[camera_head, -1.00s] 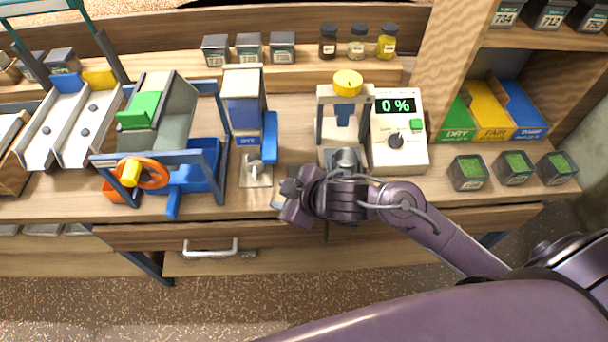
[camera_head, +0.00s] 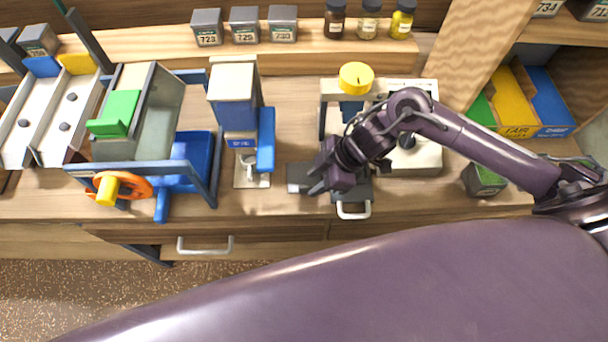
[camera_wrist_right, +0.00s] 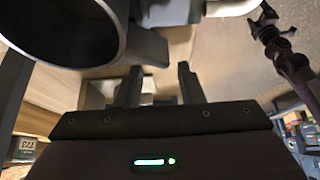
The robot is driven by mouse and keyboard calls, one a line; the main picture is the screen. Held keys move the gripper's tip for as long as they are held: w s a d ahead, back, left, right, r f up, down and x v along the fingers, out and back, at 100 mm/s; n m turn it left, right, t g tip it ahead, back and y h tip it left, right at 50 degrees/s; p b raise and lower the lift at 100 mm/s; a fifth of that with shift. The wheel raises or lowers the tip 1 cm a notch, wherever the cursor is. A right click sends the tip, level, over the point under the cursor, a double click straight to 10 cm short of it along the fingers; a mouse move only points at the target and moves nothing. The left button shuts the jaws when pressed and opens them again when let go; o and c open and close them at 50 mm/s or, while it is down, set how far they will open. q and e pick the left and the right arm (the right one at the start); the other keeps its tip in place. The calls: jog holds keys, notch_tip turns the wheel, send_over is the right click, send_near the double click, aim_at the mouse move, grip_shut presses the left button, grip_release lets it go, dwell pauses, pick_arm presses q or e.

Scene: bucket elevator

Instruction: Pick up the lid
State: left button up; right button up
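A small flat grey piece (camera_head: 299,178), which may be the lid, lies on the table's front part, left of the press. My right gripper (camera_head: 318,179) reaches in from the right, low over the table, with its fingertips at the piece's right side. In the right wrist view its two fingers (camera_wrist_right: 160,82) stand apart, with no clearly held thing between them. A pale flat surface (camera_wrist_right: 97,94) shows beside the left finger there; I cannot tell whether it is the lid. What seems my left gripper (camera_wrist_right: 265,25) shows small at the wrist view's upper right.
A dark round cup (camera_wrist_right: 70,25) is close to my right fingers. The yellow-knobbed press (camera_head: 356,78) stands behind my arm. A blue dispenser (camera_head: 238,100) and an orange hand wheel (camera_head: 132,184) stand left. A drawer handle (camera_head: 205,246) juts out below the table edge.

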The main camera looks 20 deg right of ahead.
aim_at(305, 186)
jog(key=x, duration=0.3)
jog(key=shift+w+d, duration=0.1)
jog(key=shift+w, duration=0.2)
jog(key=shift+a+f, duration=0.25)
jog(key=shift+f, duration=0.2)
jog(key=shift+c, duration=0.7)
pick_arm(q)
jog(key=shift+w+d+r, duration=0.15)
jog(key=shift+w+d, duration=0.05)
jog(key=shift+w, duration=0.35)
jog(key=shift+w+d+r, duration=0.15)
jog(key=shift+w+d, duration=0.05)
jog(key=shift+w, duration=0.3)
pick_arm(e)
grip_shut()
